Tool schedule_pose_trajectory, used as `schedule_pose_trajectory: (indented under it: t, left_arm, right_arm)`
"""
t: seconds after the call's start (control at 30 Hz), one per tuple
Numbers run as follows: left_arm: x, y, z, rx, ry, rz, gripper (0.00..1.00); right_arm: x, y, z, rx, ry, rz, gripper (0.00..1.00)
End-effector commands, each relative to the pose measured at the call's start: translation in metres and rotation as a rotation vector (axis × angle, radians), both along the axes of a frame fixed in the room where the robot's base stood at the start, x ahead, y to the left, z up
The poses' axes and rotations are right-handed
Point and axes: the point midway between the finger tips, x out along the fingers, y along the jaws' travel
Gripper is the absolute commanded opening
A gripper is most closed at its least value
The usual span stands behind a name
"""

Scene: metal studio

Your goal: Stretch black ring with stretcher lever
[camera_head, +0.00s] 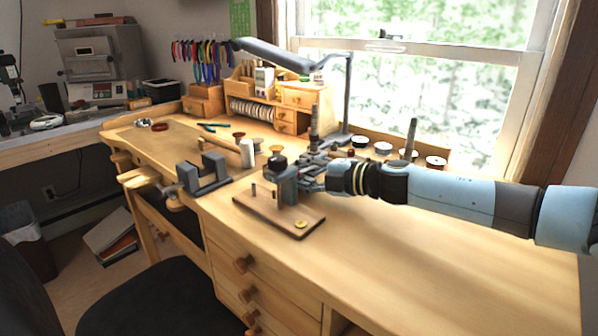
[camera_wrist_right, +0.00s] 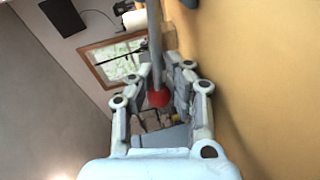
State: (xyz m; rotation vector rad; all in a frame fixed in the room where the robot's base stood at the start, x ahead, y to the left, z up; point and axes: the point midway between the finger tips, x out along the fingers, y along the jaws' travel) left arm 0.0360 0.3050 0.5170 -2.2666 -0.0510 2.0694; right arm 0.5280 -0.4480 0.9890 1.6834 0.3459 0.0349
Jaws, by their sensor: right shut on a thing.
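The ring stretcher (camera_head: 287,188) is a grey metal tool standing on a brown wooden board (camera_head: 262,210) near the desk's front edge. A dark round piece (camera_head: 277,161) sits at its top; I cannot tell whether this is the black ring. My right gripper (camera_head: 308,173) reaches in from the right, just beside the stretcher. In the right wrist view, a grey lever rod (camera_wrist_right: 153,45) with a red ball end (camera_wrist_right: 158,98) lies between the fingers of this gripper (camera_wrist_right: 165,108), which is shut on it. The exact contact is hidden. My left gripper is out of view.
A grey vise-like block (camera_head: 203,175) stands left of the board. A wooden mallet (camera_head: 245,152) and small spools lie behind it. A dark upright rod (camera_head: 411,138) stands at the back right. The desk front right is clear. A black chair (camera_head: 165,300) is below.

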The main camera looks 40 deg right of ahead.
Motion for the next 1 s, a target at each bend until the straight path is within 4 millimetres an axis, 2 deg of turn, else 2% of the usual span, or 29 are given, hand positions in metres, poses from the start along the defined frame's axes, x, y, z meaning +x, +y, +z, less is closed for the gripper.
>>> schedule_pose_trajectory:
  t: [0.23, 0.27, 0.5, 1.0]
  left_arm:
    - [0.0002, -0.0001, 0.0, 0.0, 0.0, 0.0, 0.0]
    - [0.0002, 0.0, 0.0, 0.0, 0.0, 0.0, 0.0]
    - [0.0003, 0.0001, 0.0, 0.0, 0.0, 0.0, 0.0]
    - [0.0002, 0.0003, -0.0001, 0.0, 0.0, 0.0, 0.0]
  right_arm:
    - [-0.0006, 0.001, -0.0004, 0.002, 0.001, 0.003, 0.0]
    - [-0.0006, 0.001, -0.0004, 0.002, 0.001, 0.003, 0.17]
    - [-0.0002, 0.0006, 0.0, 0.002, 0.0, 0.002, 0.46]
    - [-0.0005, -0.0002, -0.0009, 0.001, 0.002, -0.001, 0.46]
